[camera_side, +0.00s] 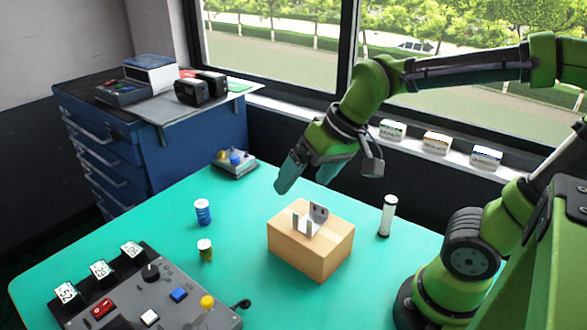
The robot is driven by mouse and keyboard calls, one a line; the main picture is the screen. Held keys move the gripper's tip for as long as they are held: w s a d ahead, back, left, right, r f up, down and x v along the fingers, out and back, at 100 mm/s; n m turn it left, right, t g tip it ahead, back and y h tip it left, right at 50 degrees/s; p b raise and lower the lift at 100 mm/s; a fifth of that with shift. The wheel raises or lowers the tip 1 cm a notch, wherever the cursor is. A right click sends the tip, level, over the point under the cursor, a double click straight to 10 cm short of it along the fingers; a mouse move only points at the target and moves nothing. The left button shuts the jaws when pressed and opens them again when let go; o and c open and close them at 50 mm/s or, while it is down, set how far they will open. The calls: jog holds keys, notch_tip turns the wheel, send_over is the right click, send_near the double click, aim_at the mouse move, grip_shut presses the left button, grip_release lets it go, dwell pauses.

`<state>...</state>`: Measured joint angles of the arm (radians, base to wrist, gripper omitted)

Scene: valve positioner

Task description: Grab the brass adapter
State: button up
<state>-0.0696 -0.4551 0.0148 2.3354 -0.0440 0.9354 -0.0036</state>
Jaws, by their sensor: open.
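A small short cylinder with a yellowish, brass-like top (205,249) stands upright on the green table, left of the wooden block; it looks like the brass adapter, but it is too small to be sure. My gripper (326,174) is open and empty. It hangs above the back part of the table, behind and above the wooden block, to the right of the small cylinder and well apart from it.
A wooden block (296,255) bears a metal bracket (316,219). A blue cylinder (203,212) stands behind the small one, a white-and-black cylinder (387,215) at right. A control box (165,275) fills the front left; a small button box (235,163) sits at back.

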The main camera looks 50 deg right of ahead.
jog(key=shift+m+t, duration=0.5)
jog(key=shift+t, duration=0.3)
jog(key=s, duration=0.1)
jog(key=s+d, duration=0.1)
jog(key=s, duration=0.2)
jog(key=shift+s+d+r, duration=0.15)
jog(key=shift+d+r, duration=0.1)
jog(key=shift+d, duration=0.1)
jog(key=shift+d+r, duration=0.1)
jog(key=shift+r, duration=0.2)
jog(key=shift+c, duration=1.1)
jog(key=shift+r, duration=0.1)
jog(key=c, duration=0.6)
jog(key=shift+o, duration=0.2)
